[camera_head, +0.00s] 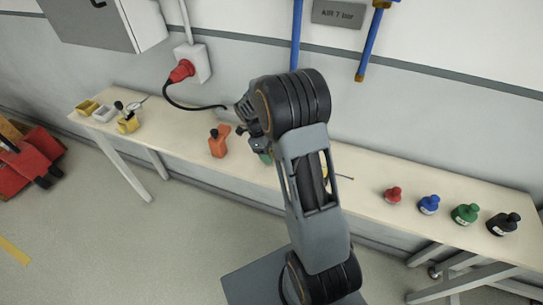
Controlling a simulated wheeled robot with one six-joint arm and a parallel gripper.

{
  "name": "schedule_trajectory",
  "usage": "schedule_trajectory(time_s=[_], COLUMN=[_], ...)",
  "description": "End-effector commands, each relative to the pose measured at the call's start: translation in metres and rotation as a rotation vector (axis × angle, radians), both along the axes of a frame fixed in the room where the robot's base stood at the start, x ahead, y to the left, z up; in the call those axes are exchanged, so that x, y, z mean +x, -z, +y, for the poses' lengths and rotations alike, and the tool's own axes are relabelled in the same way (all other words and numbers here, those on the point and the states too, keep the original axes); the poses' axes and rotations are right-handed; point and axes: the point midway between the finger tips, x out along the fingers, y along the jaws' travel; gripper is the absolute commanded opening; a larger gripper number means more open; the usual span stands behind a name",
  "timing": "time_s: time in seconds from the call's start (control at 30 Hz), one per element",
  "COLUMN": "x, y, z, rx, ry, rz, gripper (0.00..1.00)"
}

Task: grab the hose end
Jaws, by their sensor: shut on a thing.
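My gripper (241,112) is over the bench, left of my arm's upper joint. It is shut on the free end of a black cable (200,107), which runs from a red plug (181,71) in the wall socket. My arm hides part of the jaws and the exact grip.
The long bench (350,203) bears an orange bottle (217,143), small bins (104,113) at left, and red, blue, green and black bottles at right. A grey cabinet (95,25) hangs at upper left. Red items lie at far left; floor at lower left is clear.

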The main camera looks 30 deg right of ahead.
Motion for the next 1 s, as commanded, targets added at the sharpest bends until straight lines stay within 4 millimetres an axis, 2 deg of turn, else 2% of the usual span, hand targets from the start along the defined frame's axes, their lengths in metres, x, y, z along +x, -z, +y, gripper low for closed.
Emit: schedule_trajectory(time_s=[0.03,0.17,0.57,0.77,1.0], x=[0.0,0.0,0.001,0.0,-0.026], y=[0.0,0.0,-0.008,-0.034,-0.08], z=[0.0,0.0,0.0,0.0,0.031], rx=[0.0,0.0,0.0,-0.001,0.0], ry=[0.0,0.0,0.0,0.0,-0.004], rz=[0.0,0.0,-0.003,-0.004,-0.006], gripper=[0.48,0.36,0.35,0.35,0.35])
